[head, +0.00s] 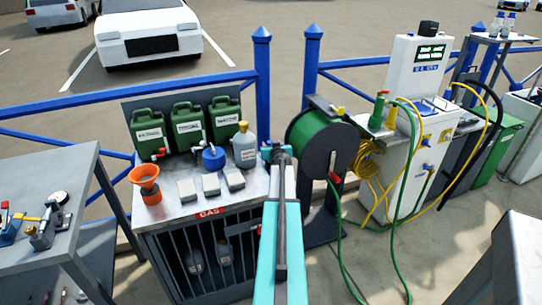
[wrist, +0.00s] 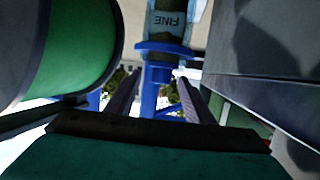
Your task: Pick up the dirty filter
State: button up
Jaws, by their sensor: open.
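No thing marked as a dirty filter can be made out for certain. In the wrist view a clear cylinder (wrist: 168,20) reads "FINE" upside down and has dark stuff inside. A blue collar and stem (wrist: 158,72) join its lower end; whether it is the dirty filter I cannot tell. My gripper (wrist: 155,97) is open, its two fingers apart on either side of the stem in the picture. I see no contact. In the head view my gripper (head: 277,153) is at the bench's right end, left of the hose reel; its fingertips are hard to see.
A green hose reel (head: 323,140) stands close on the right. The metal bench (head: 180,212) on the left holds green cans (head: 188,127), an orange funnel (head: 147,183), a clear jug (head: 244,147) and grey boxes. A blue railing (head: 262,80) runs behind. Hoses hang beside a white pump (head: 416,70).

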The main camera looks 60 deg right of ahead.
jog(key=shift+w+d+f, duration=0.15)
jog(key=shift+w+d, duration=0.15)
jog(key=shift+c, duration=0.2)
grip_shut()
